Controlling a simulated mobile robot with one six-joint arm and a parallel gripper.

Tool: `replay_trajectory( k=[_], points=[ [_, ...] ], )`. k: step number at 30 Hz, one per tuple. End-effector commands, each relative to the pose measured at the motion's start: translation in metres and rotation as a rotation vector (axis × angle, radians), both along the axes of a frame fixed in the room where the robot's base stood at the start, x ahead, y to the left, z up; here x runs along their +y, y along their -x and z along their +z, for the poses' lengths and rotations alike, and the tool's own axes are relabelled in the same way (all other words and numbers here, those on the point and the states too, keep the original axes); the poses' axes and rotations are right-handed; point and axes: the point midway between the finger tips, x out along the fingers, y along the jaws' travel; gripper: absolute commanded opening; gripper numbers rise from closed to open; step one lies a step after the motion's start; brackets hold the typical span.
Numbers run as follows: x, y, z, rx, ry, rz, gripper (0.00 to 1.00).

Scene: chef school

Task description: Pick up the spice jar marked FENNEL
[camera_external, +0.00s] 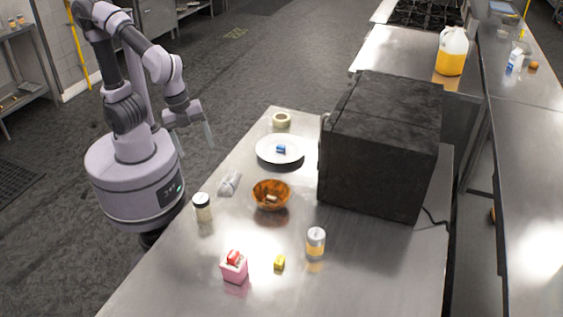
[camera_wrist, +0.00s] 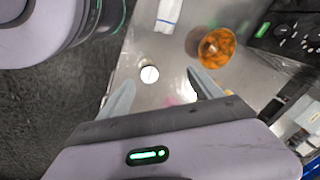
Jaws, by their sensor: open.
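Two jars stand on the steel table, and I cannot read FENNEL on either. One jar (camera_external: 202,207) has a pale lid and a dark-and-white body, near the table's left edge. The other jar (camera_external: 316,242) has a grey-white top and an orange-yellow lower part, farther right. My gripper (camera_external: 195,146) is open and empty, beyond the table's left edge and apart from both jars. In the wrist view a round white lid (camera_wrist: 149,74) shows between the spread fingers of my gripper (camera_wrist: 160,77), farther off; its label is hidden.
A white plate (camera_external: 268,159), tape roll (camera_external: 281,120), pink box (camera_external: 234,274) and yellow piece (camera_external: 279,263) lie around. A large black appliance (camera_external: 383,143) blocks the right side.

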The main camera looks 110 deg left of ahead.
Motion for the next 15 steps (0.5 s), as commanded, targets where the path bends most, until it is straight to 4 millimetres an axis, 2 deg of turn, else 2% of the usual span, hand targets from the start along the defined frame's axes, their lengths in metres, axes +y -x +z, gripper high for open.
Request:
replay_trajectory(
  k=[1,3,6,8,15],
  points=[
    [-0.016,-0.009,-0.006,0.075,-0.005,-0.089,0.75],
    [-0.035,-0.019,-0.022,0.147,-0.004,-0.203,0.75],
    [-0.05,-0.025,-0.04,0.202,0.0,-0.294,0.75],
    [-0.053,-0.026,-0.052,0.213,0.0,-0.313,0.75],
    [-0.053,-0.025,-0.128,0.216,0.0,-0.314,0.75]
  ],
)
